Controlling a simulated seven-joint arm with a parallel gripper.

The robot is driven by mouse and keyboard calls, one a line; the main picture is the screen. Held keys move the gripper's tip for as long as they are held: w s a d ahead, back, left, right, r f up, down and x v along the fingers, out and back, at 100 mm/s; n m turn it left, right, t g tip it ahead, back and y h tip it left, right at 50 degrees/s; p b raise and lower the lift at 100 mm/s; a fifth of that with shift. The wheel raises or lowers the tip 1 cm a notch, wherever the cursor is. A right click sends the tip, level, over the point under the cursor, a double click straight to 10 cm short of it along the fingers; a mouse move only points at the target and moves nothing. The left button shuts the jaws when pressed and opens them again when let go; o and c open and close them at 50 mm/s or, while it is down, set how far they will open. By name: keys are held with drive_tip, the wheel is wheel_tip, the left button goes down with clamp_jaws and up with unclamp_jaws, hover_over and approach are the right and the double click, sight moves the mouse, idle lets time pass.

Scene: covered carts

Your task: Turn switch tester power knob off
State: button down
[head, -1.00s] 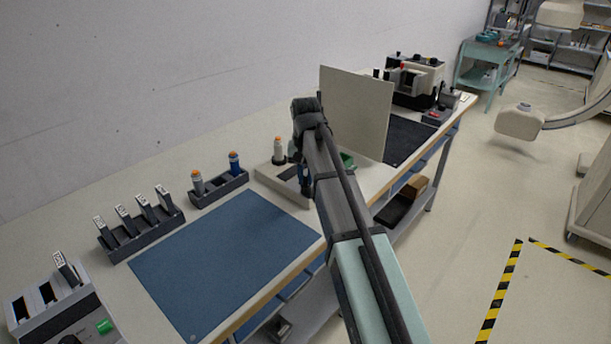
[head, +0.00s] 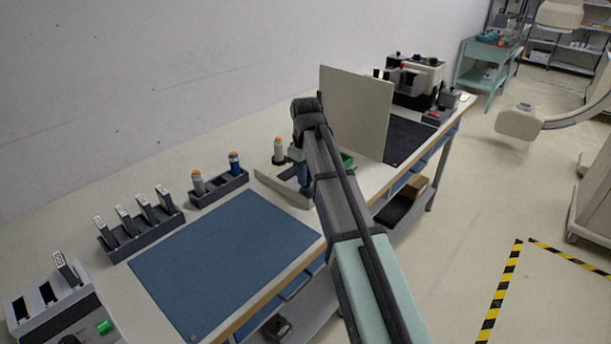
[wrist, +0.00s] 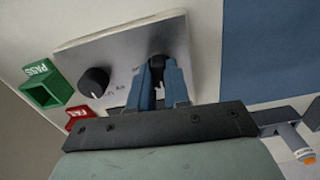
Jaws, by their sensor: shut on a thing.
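The switch tester shows in the wrist view as a grey metal panel (wrist: 118,50) with two black knobs. My gripper (wrist: 160,82) has its blue fingers closed around the knob at the panel's right end (wrist: 157,62), which is partly hidden between them. The other knob (wrist: 94,80) sits free to the left, with small marks beside it too blurred to read. In the head view my gripper (head: 303,174) points down at the pale tester (head: 272,180), beyond the blue mat. My arm hides part of the tester, and the held knob's pointer cannot be made out.
A green PASS bin (wrist: 43,83) and a red FAIL bin (wrist: 80,117) stand left of the panel in the wrist view. An upright beige divider (head: 357,112) stands close behind my arm. A rack with bottles (head: 220,188) is left of the tester. The blue mat (head: 225,262) is clear.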

drive_tip(key=shift+n, duration=0.4)
drive_tip(key=c, duration=1.1)
unclamp_jaws()
wheel_tip(320, 180, up, 14)
drive_tip(key=shift+f, duration=0.1)
